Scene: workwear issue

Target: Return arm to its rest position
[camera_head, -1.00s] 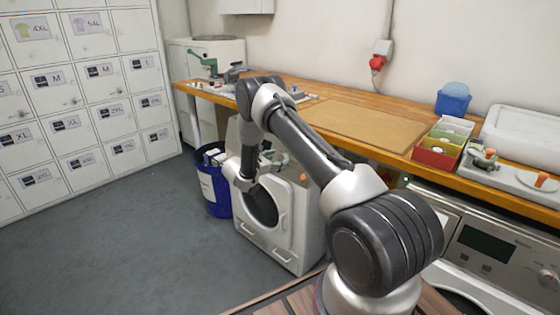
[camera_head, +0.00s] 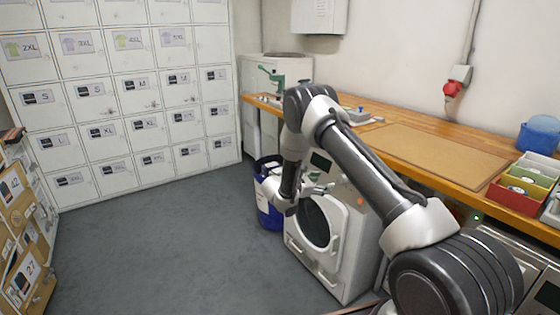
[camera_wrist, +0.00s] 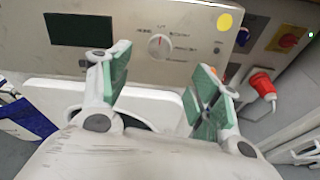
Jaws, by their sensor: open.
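My arm (camera_head: 375,175) reaches from the lower right up to a bend above the worktop edge, then down to the wrist in front of the white front-loading machine. My gripper (camera_head: 322,189) is small in the head view, near the top of the machine's round door. In the wrist view, my gripper (camera_wrist: 165,80) is open, its green-padded fingers apart with nothing between them. Behind them are the machine's control panel (camera_wrist: 125,50), with a dark display and a dial, and a white surface below it. Contact with the machine cannot be told.
A blue bin (camera_head: 268,215) stands left of the white machine (camera_head: 350,255). The wooden worktop (camera_head: 405,120) runs along the wall, with coloured boxes (camera_head: 525,185) at right. White lockers (camera_head: 130,95) stand at the back left, wooden ones (camera_head: 25,225) nearer. The grey floor (camera_head: 170,240) between is clear.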

